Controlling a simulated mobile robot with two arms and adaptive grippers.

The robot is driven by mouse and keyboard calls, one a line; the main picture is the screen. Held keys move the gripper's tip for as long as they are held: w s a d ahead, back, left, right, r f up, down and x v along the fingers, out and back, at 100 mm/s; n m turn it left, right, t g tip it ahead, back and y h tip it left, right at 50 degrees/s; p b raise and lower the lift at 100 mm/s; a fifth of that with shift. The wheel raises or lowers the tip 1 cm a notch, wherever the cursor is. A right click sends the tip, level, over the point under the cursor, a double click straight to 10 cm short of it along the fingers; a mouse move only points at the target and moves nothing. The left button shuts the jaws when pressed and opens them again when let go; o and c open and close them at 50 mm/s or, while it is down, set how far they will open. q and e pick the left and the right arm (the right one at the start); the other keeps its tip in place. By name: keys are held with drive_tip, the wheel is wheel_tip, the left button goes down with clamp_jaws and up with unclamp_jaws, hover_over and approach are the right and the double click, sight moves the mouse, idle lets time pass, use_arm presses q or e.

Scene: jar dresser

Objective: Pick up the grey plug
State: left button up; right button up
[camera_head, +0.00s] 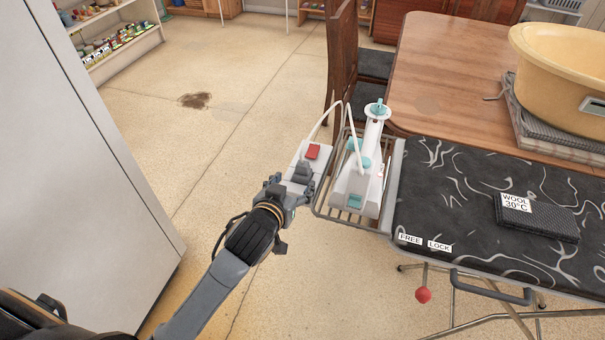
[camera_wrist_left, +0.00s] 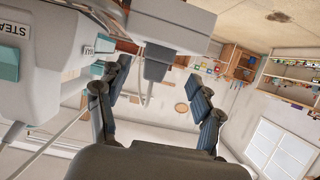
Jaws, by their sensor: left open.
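The grey plug (camera_head: 302,171) sits in the white socket box with a red switch (camera_head: 313,151), at the left end of the ironing board. In the left wrist view the plug (camera_wrist_left: 156,64) sticks out of the white box (camera_wrist_left: 175,22). My left gripper (camera_head: 290,186) is at the plug, partly hiding it. In the wrist view its open fingers (camera_wrist_left: 158,72) stand on either side of the plug, with a visible gap to it. My right gripper is out of view.
A white and teal iron (camera_head: 352,190) stands on the wire rack (camera_head: 352,222) beside the socket box, with a white cord looping above. The ironing board (camera_head: 440,205) carries a dark folded cloth (camera_head: 538,218). A wooden table (camera_head: 450,65) stands behind; a white cabinet (camera_head: 85,170) is at left.

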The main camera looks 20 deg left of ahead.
sight(301, 174)
use_arm(q)
drive_tip(key=x, duration=0.5)
drive_tip(key=shift+w+d+r, duration=0.15)
drive_tip(key=shift+w+d, duration=0.05)
drive_tip(key=c, duration=1.3)
drive_tip(key=shift+o, duration=0.2)
drive_tip(key=shift+r, duration=0.1)
